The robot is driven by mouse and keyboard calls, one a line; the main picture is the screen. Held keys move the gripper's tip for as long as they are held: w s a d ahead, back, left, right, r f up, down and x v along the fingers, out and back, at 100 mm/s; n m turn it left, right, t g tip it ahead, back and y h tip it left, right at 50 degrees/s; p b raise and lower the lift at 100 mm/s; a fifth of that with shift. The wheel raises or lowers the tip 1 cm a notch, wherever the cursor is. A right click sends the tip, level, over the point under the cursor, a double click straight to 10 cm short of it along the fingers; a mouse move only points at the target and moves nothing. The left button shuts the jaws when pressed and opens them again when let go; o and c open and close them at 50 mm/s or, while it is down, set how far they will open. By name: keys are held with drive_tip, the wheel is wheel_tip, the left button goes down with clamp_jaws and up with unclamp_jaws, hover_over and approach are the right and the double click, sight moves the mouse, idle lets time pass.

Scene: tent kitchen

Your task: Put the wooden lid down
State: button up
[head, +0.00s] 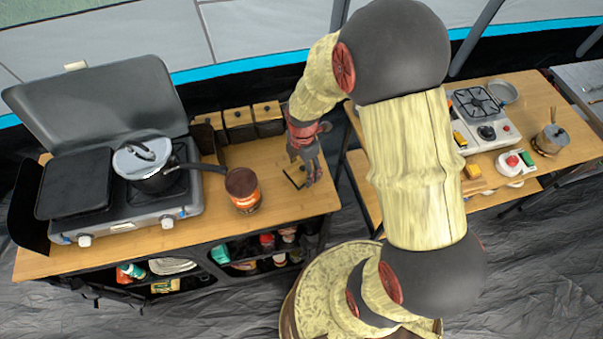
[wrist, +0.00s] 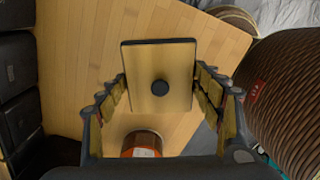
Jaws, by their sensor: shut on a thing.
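The wooden lid (wrist: 180,62) is a square pale-wood plate with a dark edge and a round black knob. In the head view the lid (head: 295,177) shows small at the right part of the wooden counter. My gripper (head: 303,168) is over it there. In the wrist view my gripper (wrist: 160,82) is shut on the lid, one finger at each side edge. The lid looks low and roughly level with the counter. I cannot tell whether it touches the counter.
Wood-lidded dark canisters (head: 239,119) stand at the back of the counter (head: 270,202). A red-brown jar (head: 243,188) stands left of the lid; it also shows in the wrist view (wrist: 142,145). A pot (head: 150,172) sits on the stove (head: 119,225). Bare wood surrounds the lid.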

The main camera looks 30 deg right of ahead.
sight(302, 173)
drive_tip(key=shift+w+f, duration=0.35)
drive_tip(key=shift+f, duration=0.05)
drive_tip(key=shift+w+f+b, duration=0.2)
drive_tip(key=shift+f+b, duration=0.2)
drive_tip(key=shift+f, duration=1.3)
drive_tip(key=shift+f, duration=0.2)
drive_tip(key=o, duration=1.2)
drive_tip(key=shift+c, duration=0.2)
drive_tip(key=shift+r, duration=0.15)
